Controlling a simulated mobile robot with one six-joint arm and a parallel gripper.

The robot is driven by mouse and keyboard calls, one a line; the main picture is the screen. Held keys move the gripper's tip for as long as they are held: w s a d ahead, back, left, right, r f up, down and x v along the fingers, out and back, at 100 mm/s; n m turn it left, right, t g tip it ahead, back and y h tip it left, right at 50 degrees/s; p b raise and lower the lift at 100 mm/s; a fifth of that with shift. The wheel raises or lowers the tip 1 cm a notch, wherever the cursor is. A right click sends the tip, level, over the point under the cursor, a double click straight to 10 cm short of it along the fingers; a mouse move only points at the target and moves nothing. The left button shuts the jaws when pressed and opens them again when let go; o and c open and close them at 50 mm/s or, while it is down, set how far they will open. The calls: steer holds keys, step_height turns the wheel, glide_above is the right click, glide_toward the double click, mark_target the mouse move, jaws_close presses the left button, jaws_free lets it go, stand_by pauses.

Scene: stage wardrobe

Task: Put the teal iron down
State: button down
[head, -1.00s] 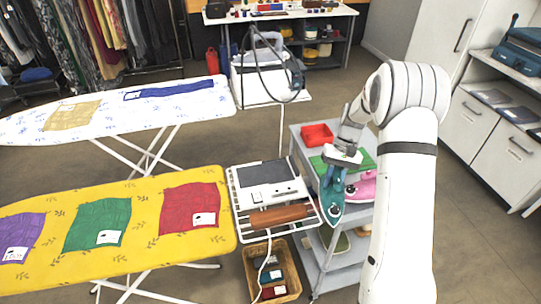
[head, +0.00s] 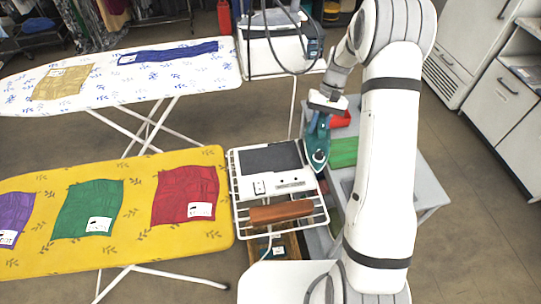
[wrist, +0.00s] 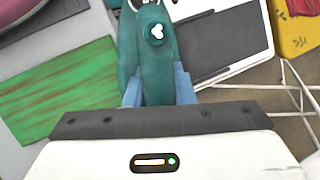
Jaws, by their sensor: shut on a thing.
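The teal iron (head: 317,142) hangs in my gripper (head: 322,112), tip down, just right of the iron rest at the end of the yellow ironing board. In the wrist view the teal iron (wrist: 153,55) sits between the two blue fingers of my gripper (wrist: 158,90), which is shut on its handle. The iron rest, a white wire rack with a dark grey pad (head: 270,159), holds no iron. The pad also shows in the wrist view (wrist: 215,42), right of the iron. Whether the iron touches anything below cannot be told.
A grey cart (head: 425,190) carries a green mat (head: 343,152) and a red tray (head: 341,119), partly hidden by my arm. A brown bar (head: 281,211) lies across the rack's front. The yellow board (head: 130,245) holds several cloth pieces. A white board (head: 110,92) stands behind.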

steer(key=shift+a+r+m, duration=0.1)
steer(key=shift+a+m, duration=0.2)
steer(key=shift+a, duration=0.15)
steer(key=s+a+r+m+t+y+b, duration=0.15)
steer(key=a+r+m+t+b, duration=0.35)
steer(key=a+m, duration=0.6)
steer(key=m+b, duration=0.2)
steer(key=m, duration=0.1)
glide_above(280, 155)
steer(key=shift+y, duration=0.35)
step_height(280, 155, down, 10)
steer(key=shift+r, duration=0.15)
steer(key=c, duration=1.2)
jaws_free()
steer(key=shift+c, duration=0.2)
